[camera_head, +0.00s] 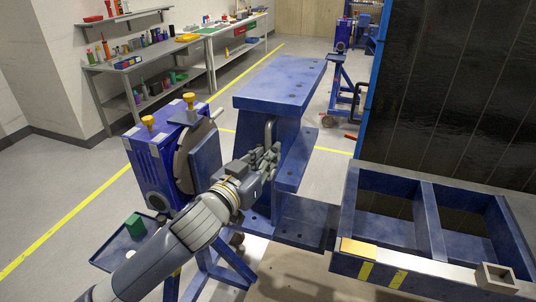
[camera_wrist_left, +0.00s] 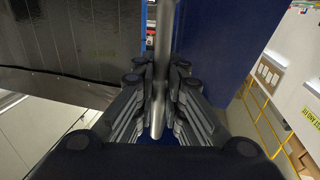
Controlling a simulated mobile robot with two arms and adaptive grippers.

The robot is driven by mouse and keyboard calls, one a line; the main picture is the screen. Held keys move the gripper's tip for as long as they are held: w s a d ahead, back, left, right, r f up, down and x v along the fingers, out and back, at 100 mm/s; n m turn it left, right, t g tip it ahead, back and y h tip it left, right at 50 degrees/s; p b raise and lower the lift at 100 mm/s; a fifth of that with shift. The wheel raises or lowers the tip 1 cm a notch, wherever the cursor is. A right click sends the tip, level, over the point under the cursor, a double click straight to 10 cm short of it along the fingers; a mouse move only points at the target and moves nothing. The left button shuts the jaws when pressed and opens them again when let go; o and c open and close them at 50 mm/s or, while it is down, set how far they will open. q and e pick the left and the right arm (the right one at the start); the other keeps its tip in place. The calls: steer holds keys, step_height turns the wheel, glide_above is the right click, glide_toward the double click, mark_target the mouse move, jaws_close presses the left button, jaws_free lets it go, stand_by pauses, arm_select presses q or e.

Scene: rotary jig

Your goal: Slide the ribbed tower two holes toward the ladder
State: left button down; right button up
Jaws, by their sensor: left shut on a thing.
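The ribbed tower, which I take to be the tall blue metal piece (camera_head: 284,94) with flat plates and holes, stands in the middle of the head view. A grey bar handle (camera_head: 269,128) is on its near side. My left gripper (camera_head: 268,158) is shut on this handle; the left wrist view shows the grey bar (camera_wrist_left: 158,112) between the fingers (camera_wrist_left: 158,85). The fingers hide part of the tower's side. The ladder seems to be the blue frame with crosspieces (camera_head: 425,215) at the right, apart from the tower. My right gripper is not in view.
A blue housing with yellow knobs and a round plate (camera_head: 160,165) stands left of the tower. A small tray (camera_head: 105,262) with a green block is below it. A big dark panel (camera_head: 460,90) rises behind the frame. Workbenches (camera_head: 140,68) line the far wall.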

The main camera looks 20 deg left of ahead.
arm_select(q)
steer(key=d, duration=1)
steer(key=shift+s, duration=0.15)
steer(key=c, duration=1.7)
jaws_free()
steer(key=shift+d, duration=0.1)
steer(key=shift+o, duration=0.2)
steer(key=v, duration=0.7)
steer(key=shift+s, duration=0.3)
